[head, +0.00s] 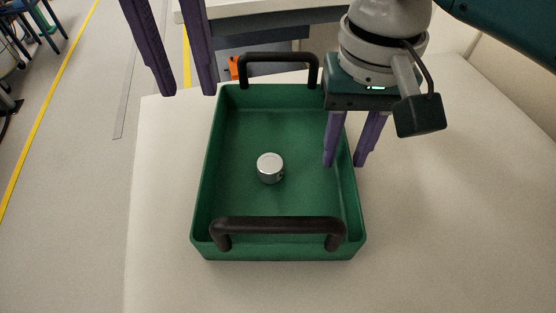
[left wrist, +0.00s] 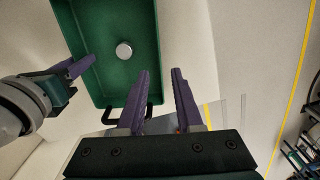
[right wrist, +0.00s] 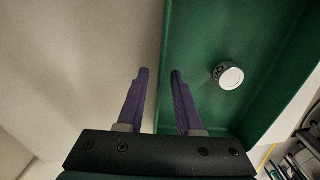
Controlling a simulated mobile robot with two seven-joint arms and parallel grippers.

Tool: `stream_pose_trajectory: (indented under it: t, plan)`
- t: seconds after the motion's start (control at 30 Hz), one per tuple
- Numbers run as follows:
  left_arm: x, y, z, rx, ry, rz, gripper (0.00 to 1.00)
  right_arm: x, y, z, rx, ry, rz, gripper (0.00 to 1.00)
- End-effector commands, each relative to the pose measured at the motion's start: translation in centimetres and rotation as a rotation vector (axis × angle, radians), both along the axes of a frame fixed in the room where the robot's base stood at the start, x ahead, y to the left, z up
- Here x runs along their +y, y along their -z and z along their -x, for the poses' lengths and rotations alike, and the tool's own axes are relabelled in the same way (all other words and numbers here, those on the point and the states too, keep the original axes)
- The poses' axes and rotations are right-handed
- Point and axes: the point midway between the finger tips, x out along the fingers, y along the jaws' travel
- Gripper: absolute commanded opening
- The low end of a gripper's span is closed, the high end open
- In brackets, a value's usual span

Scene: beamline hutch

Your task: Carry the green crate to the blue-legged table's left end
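The green crate (head: 225,205) sits on a cream surface, with a black handle at its near end (head: 280,225) and another at its far end (head: 278,57). A small silver cylinder (head: 270,167) stands inside it. My right gripper (head: 345,163) is open at the crate's right wall, one finger inside and one outside; the right wrist view shows the wall (right wrist: 166,60) between the fingertips. My left gripper (head: 188,93) is open and empty, beyond the crate's far left corner. It touches nothing. Blue legs (head: 45,22) show at the far left; whether they belong to the task's table is unclear.
The cream surface (head: 450,210) is bare right of and in front of the crate. A white-topped bench (head: 255,8) with an orange item (head: 234,67) below stands beyond. Open grey floor (head: 90,130) with yellow lines lies to the left.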

Motion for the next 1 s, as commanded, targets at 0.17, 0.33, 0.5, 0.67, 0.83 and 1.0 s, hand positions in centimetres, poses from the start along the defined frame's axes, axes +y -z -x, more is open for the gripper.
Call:
stream_pose_trajectory:
  t: [0.17, 0.33, 0.5, 0.67, 0.83, 1.0]
  plan:
    - [0.0, -0.4, 0.0, 0.000, 0.000, 0.000, 0.35, 0.0, -2.0, -0.1, -0.005, -0.001, -0.003, 0.35]
    - [0.0, -0.4, 0.0, 0.000, 0.000, 0.000, 0.35, 0.1, -5.8, -0.2, -0.006, -0.001, -0.003, 0.35]
    - [0.0, -0.3, 0.0, 0.000, 0.000, 0.000, 0.35, 0.0, -9.3, -0.1, -0.004, 0.000, -0.002, 0.35]
    - [0.0, -0.3, 0.0, 0.000, 0.000, 0.000, 0.35, -0.1, -11.4, -0.2, -0.006, 0.000, 0.001, 0.35]
    - [0.0, -0.3, 0.0, 0.000, 0.000, 0.000, 0.35, 0.0, -12.0, 0.0, -0.001, -0.001, 0.000, 0.35]
    - [0.0, -0.3, 0.0, 0.000, 0.000, 0.000, 0.35, 0.0, -12.0, 0.0, 0.000, 0.000, 0.000, 0.35]
